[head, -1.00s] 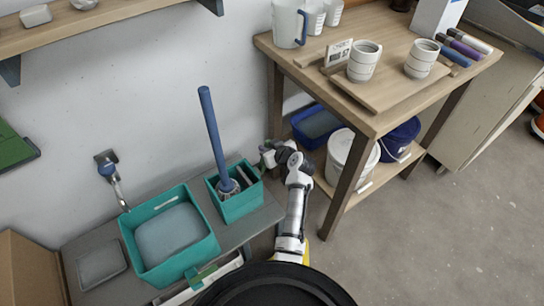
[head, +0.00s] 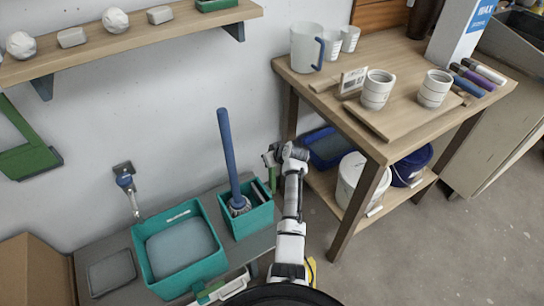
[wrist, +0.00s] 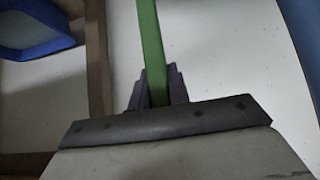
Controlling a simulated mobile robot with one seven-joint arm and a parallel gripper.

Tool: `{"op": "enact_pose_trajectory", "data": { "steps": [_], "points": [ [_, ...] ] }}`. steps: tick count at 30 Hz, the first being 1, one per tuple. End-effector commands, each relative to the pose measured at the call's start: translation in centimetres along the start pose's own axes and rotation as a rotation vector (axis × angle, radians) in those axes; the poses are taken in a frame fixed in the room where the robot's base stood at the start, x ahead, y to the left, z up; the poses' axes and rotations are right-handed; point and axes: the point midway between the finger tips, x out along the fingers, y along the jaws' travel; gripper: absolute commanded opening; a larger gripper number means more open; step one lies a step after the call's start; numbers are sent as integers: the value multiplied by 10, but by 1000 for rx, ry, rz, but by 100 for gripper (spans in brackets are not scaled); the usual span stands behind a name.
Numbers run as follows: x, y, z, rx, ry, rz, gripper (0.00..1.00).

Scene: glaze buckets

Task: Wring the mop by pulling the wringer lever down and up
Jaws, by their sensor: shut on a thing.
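The mop has a blue handle (head: 226,145) that leans in the small teal wringer bucket (head: 248,222). My gripper (head: 269,157) is at the lever's upper end, above and right of the bucket. In the wrist view its dark fingers (wrist: 157,92) are shut on the lever. The lever's joint with the bucket is unclear.
A larger teal tub (head: 220,262) stands left of the bucket on the low grey bench. A wooden table (head: 430,125) with cups stands close on the right, with a blue tub (head: 328,148) and a white bucket (head: 352,190) on its lower shelf. Open floor lies front right.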

Motion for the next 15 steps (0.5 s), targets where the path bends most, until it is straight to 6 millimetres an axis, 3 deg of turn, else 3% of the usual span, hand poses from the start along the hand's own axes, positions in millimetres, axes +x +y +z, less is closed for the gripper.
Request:
{"op": "enact_pose_trajectory", "data": {
  "steps": [2, 3, 7, 15],
  "points": [
    [-1, 0, -8, -4, 16, 4, 0],
    [-1, 0, -8, -4, 16, 4, 24],
    [-1, 0, -6, -3, 12, 3, 41],
    [-1, 0, -4, -2, 8, 2, 41]
  ]
}}
